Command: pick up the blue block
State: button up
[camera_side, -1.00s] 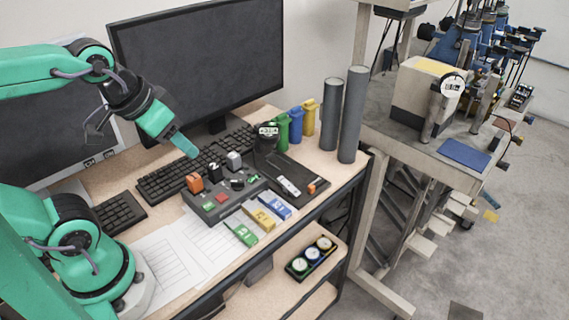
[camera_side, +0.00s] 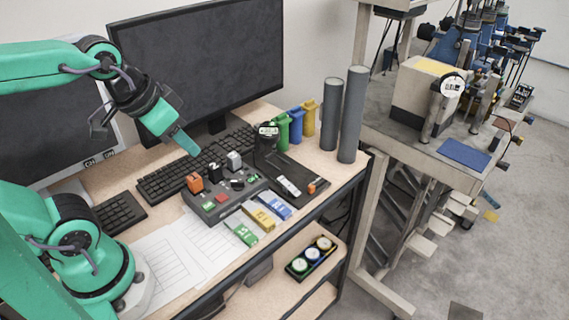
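The blue block (camera_side: 274,206) is a small flat piece with pale marks on top. It lies on the desk at the right end of a short row, beside a yellow block (camera_side: 259,216) and a green block (camera_side: 241,232). My gripper (camera_side: 190,148) points down and to the right, its teal tip in front of the keyboard. It is up and to the left of the blue block and clearly apart from it. I see one finger shape only, so I cannot tell whether it is open or shut.
A dark control box (camera_side: 225,199) with levers and buttons stands between my gripper and the blocks. A black tray (camera_side: 305,182) lies right of the blocks. Small bins, two grey cylinders (camera_side: 351,115) and a monitor (camera_side: 205,55) stand behind. Paper sheets (camera_side: 178,255) lie in front.

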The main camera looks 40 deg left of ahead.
jog(key=m+g, duration=0.5)
jog(key=m, duration=1.2)
send_over(281, 208)
notch_tip(281, 208, down, 16)
jog(key=shift+r, duration=0.1)
jog(key=shift+w+f+m, duration=0.1)
jog(key=shift+f+m, duration=0.2)
jog(key=shift+f, duration=1.45)
jog(key=shift+f, duration=2.65)
